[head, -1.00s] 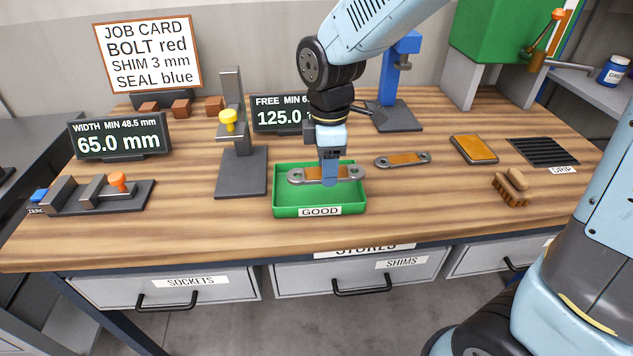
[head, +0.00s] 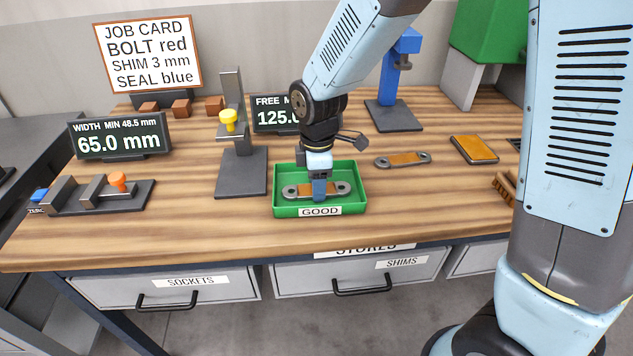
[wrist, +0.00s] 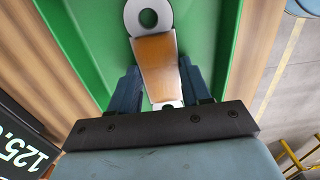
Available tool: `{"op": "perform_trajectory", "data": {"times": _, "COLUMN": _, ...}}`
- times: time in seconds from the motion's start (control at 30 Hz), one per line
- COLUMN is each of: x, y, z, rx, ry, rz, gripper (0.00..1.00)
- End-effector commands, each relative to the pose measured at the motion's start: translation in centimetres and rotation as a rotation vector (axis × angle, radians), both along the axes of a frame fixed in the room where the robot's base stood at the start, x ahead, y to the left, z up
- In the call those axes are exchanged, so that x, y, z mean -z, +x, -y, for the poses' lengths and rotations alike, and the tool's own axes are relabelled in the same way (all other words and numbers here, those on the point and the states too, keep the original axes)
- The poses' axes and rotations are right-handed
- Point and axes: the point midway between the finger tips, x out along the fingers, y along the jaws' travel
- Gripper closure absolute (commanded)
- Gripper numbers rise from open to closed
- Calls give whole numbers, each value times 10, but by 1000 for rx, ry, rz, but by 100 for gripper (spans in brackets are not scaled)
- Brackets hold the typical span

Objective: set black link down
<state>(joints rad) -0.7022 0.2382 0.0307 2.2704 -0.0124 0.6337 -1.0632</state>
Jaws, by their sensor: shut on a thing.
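The link I hold (head: 301,189) is a flat bar with grey ringed ends and an orange-brown middle; I see no black on it. It lies level inside the green GOOD tray (head: 353,209), at or very near the floor; whether it touches cannot be told. My gripper (head: 319,194) points down into the tray and is shut on the link's middle. In the wrist view the fingers (wrist: 157,92) stand on either side of the link (wrist: 153,55), whose near end is partly hidden.
A similar link (head: 403,159) lies on the bench right of the tray. A grey stand with a yellow knob (head: 228,118) rises close on the tray's left. An orange-topped pad (head: 474,150) lies further right. The bench left of the tray's front is clear.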

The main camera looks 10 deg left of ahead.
Motion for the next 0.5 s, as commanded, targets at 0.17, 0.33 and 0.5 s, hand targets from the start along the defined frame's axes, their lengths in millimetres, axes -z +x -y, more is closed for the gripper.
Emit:
{"op": "perform_trajectory", "data": {"times": 0.17, "x": -1, "y": 0, "z": 0, "rx": 0, "ry": 1, "rz": 1, "gripper": 100}}
{"op": "perform_trajectory", "data": {"times": 0.33, "x": 2, "y": 0, "z": 0, "rx": 0, "ry": 0, "rz": 0, "gripper": 47}}
{"op": "perform_trajectory", "data": {"times": 0.5, "x": 2, "y": 0, "z": 0, "rx": 0, "ry": 0, "rz": 0, "gripper": 31}}
